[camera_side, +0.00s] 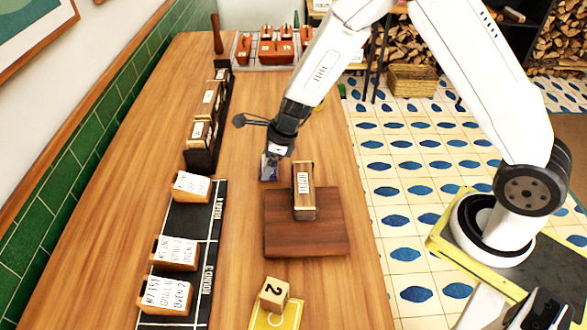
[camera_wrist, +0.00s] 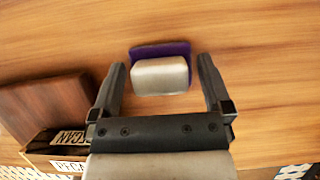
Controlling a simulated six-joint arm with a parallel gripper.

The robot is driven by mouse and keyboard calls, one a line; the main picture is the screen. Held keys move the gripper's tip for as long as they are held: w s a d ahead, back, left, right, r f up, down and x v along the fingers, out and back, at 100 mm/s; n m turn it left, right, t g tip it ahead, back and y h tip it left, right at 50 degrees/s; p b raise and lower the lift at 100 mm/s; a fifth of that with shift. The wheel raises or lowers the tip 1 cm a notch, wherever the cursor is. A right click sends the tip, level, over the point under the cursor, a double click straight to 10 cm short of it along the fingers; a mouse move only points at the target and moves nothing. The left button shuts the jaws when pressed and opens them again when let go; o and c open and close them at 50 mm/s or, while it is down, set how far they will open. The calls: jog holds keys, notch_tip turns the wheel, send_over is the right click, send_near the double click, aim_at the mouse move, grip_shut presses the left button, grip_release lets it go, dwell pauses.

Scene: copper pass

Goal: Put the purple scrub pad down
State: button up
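The purple scrub pad (camera_wrist: 160,48) has a cream block (camera_wrist: 160,76) on it and shows between my gripper's (camera_wrist: 161,62) two fingers in the wrist view. A narrow gap shows on each side, so the fingers are open and do not visibly touch it. In the side view the pad (camera_side: 269,168) is directly below my gripper (camera_side: 277,152), at or very near the wooden counter (camera_side: 240,250). Any slight gap under it cannot be made out.
A dark wooden board (camera_side: 305,235) with a labelled wooden block (camera_side: 303,190) on it is close by. Labelled blocks (camera_side: 175,252) line a black mat at left. A yellow card (camera_side: 277,316) with a numbered cube (camera_side: 273,294) is in front. Bare counter lies left of the board.

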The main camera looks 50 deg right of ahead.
jog(key=shift+r, duration=0.15)
jog(key=shift+s+d+r, duration=0.15)
jog(key=shift+d+r, duration=0.05)
jog(key=shift+r, duration=0.5)
jog(key=v, duration=1)
jog(key=shift+r, duration=0.3)
jog(key=shift+s+d, duration=0.1)
jog(key=shift+s, duration=0.1)
jog(key=s+d+n+h, duration=0.3)
jog(key=s+n, duration=1.2)
jog(key=n, duration=1.2)
jog(key=shift+s+d+g, duration=0.25)
jog(key=shift+d+g, duration=0.05)
jog(key=shift+d, duration=0.1)
